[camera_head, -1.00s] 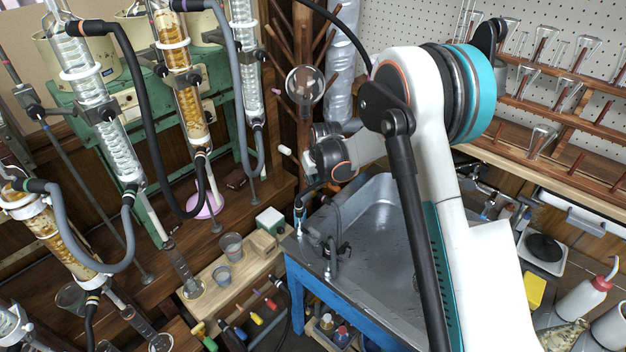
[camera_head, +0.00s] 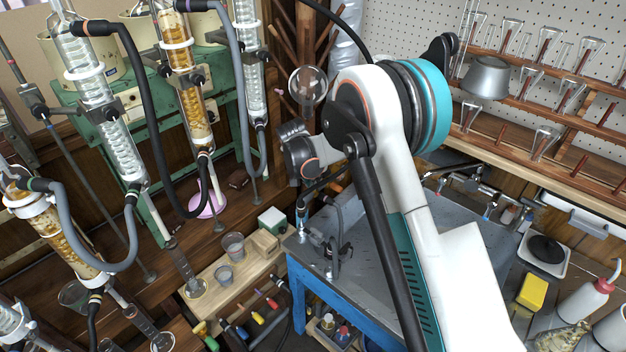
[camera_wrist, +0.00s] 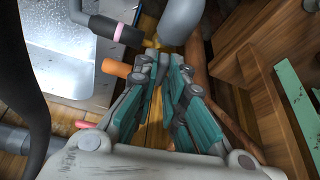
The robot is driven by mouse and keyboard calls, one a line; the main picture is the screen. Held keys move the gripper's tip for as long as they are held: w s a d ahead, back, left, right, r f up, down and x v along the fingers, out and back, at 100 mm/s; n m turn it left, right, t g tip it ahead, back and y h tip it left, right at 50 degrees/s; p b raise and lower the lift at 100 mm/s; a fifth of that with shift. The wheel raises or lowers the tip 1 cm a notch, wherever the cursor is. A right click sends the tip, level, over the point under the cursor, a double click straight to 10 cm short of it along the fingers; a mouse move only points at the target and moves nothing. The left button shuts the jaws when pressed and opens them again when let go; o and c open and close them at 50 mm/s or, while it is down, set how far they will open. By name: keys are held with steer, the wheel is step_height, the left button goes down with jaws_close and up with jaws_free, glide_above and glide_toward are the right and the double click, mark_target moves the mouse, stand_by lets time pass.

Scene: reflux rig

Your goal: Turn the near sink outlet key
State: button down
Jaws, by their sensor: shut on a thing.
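In the wrist view my gripper (camera_wrist: 164,54) has its teal-sided fingers drawn together at the tips, right by an orange handle (camera_wrist: 116,68) that sticks out to the left. I take this handle to belong to the near sink outlet key; the part between the fingertips is hidden. The orange handle also shows in the head view (camera_head: 335,187), at the sink's back left corner beneath my dark wrist. The grey metal sink (camera_head: 370,235) stands on a blue frame. My fingers are mostly hidden in the head view.
A grey rounded part (camera_wrist: 182,20) and a dark hose with a pink band (camera_wrist: 130,34) lie close beyond my fingertips. A round flask (camera_head: 308,85) hangs just above my wrist. Glass condensers (camera_head: 98,95) with hoses stand at left; a gooseneck tap (camera_head: 333,255) stands at the sink's edge.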

steer(key=shift+a+m+g+h, duration=0.1)
steer(key=shift+m+g+h, duration=0.25)
steer(key=shift+m, duration=0.85)
steer(key=c, duration=1.7)
jaws_free()
steer(key=shift+o, duration=0.2)
steer(key=v, duration=1.2)
steer(key=shift+w, duration=0.1)
